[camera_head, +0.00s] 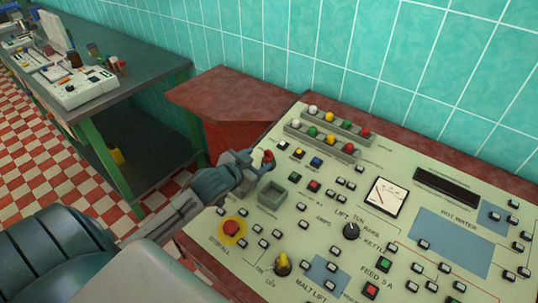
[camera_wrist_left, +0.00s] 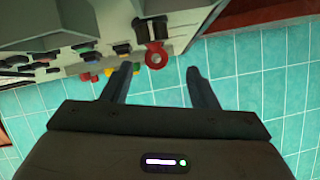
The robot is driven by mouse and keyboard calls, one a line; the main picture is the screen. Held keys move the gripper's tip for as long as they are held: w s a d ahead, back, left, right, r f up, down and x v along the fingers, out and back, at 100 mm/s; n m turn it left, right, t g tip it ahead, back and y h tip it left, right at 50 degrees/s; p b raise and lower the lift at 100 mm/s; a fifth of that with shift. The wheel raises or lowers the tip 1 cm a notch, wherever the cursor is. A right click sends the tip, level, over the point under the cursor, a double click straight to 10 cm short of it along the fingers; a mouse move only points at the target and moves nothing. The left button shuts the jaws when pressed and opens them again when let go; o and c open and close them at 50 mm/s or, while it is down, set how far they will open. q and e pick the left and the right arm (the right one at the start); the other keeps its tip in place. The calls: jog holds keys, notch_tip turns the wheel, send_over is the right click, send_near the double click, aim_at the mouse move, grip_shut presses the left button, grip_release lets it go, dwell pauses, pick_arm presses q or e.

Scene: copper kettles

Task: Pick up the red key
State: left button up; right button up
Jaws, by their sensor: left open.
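The red key (camera_head: 269,156) stands up from the far left part of the pale control panel, just beyond my left gripper (camera_head: 254,163). In the left wrist view the red key (camera_wrist_left: 156,56) shows a round ring-like head with a hole, next to a dark block. My left gripper (camera_wrist_left: 160,70) is open and empty there. The key lies in line with the gap between its two fingers, at or just past the tips; I cannot tell the exact depth. The fingers do not visibly touch it. My right gripper is out of view.
The control panel (camera_head: 330,222) carries many buttons, a grey open box (camera_head: 271,195), a red emergency button (camera_head: 231,228) and a knob (camera_head: 351,231). A dark bench (camera_head: 140,68) is at left; a tiled wall closes the back.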

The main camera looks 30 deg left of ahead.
aim_at(268, 155)
pick_arm(q)
jog(key=x, duration=0.1)
jog(key=p+x, duration=0.1)
jog(key=x, duration=0.2)
jog(key=shift+d+r, duration=0.15)
jog(key=shift+d, duration=0.1)
jog(key=shift+w+f, duration=0.25)
jog(key=shift+w, duration=0.2)
jog(key=shift+s, duration=0.1)
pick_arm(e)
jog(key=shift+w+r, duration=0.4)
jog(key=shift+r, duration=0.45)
pick_arm(q)
jog(key=c, duration=1)
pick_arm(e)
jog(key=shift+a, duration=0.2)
